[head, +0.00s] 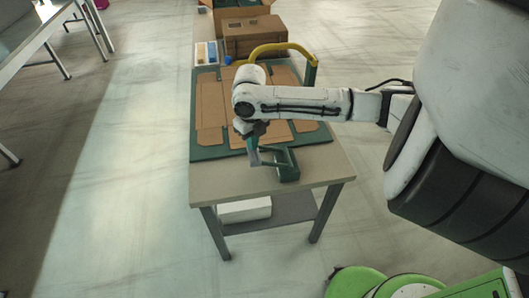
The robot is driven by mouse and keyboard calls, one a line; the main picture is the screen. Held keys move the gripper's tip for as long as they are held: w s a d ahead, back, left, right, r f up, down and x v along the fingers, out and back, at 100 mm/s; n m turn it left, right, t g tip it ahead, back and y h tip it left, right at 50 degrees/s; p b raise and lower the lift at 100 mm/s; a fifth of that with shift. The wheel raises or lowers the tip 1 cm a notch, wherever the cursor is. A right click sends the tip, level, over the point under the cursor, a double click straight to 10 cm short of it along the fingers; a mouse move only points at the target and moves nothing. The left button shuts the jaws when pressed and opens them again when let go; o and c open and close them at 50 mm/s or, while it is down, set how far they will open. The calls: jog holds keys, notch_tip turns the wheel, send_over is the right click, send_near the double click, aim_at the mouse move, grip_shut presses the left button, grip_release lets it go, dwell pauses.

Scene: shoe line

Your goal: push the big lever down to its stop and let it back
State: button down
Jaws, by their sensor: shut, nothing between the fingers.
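A yellow curved bar (283,47), which looks like the big lever, arches over the far side of a dark green board (205,153) on the table. Its right end meets a dark green upright (311,70). Its left end goes behind my arm, so I cannot see where it ends. The bar is raised above the board. My gripper (254,157) hangs near the front edge of the board, well in front of the yellow bar and apart from it. It is shut and empty. Its fingertips are small and partly merge with a teal device beside it.
Flat brown cardboard (210,110) lies on the board. The teal device (288,172) stands at the front, close to my gripper. A cardboard box (254,36) and small coloured packs (206,53) are at the back.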

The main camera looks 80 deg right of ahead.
aim_at(254, 156)
jog(key=shift+f, duration=0.15)
jog(key=shift+s+f+b, duration=0.1)
jog(key=shift+f+b, duration=2.6)
jog(key=shift+f, duration=0.95)
jog(key=shift+r, duration=0.25)
notch_tip(254, 156, up, 12)
jog(key=p, duration=0.9)
jog(key=shift+p, duration=0.35)
